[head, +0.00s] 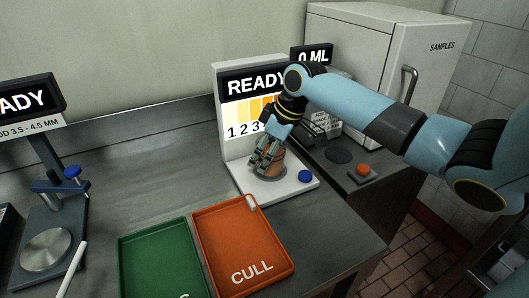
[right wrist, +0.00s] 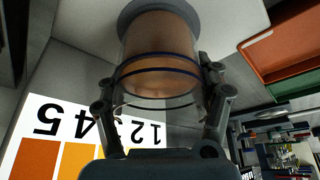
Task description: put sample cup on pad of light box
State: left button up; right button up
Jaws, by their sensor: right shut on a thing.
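The sample cup (head: 274,163) is clear with amber contents. It shows large in the right wrist view (right wrist: 158,45), upside down there, with dark rings near its rim. My right gripper (head: 264,155) is shut on the cup, with a finger on each side of it in the right wrist view (right wrist: 162,100). The light box (head: 237,152) is white, with a READY screen and a lit numbered colour scale. The cup is upright at the grey round pad (head: 258,175) on its base; the fingers partly hide it. I cannot tell whether cup and pad touch. My left gripper is out of view.
A blue button (head: 305,176) is on the light box base, right of the cup. An orange CULL tray (head: 207,249) and a green tray (head: 134,262) lie in front. A gauge stand (head: 50,210) is at left, a SAMPLES cabinet (head: 360,62) behind. The bench left of the light box is clear.

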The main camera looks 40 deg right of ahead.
jog(key=o, duration=1.4)
jog(key=shift+f, duration=0.1)
jog(key=shift+d+r, duration=0.1)
jog(key=shift+r, duration=0.3)
jog(key=v, duration=1.1)
jog(key=shift+s+r, duration=0.2)
jog(key=shift+r, duration=0.05)
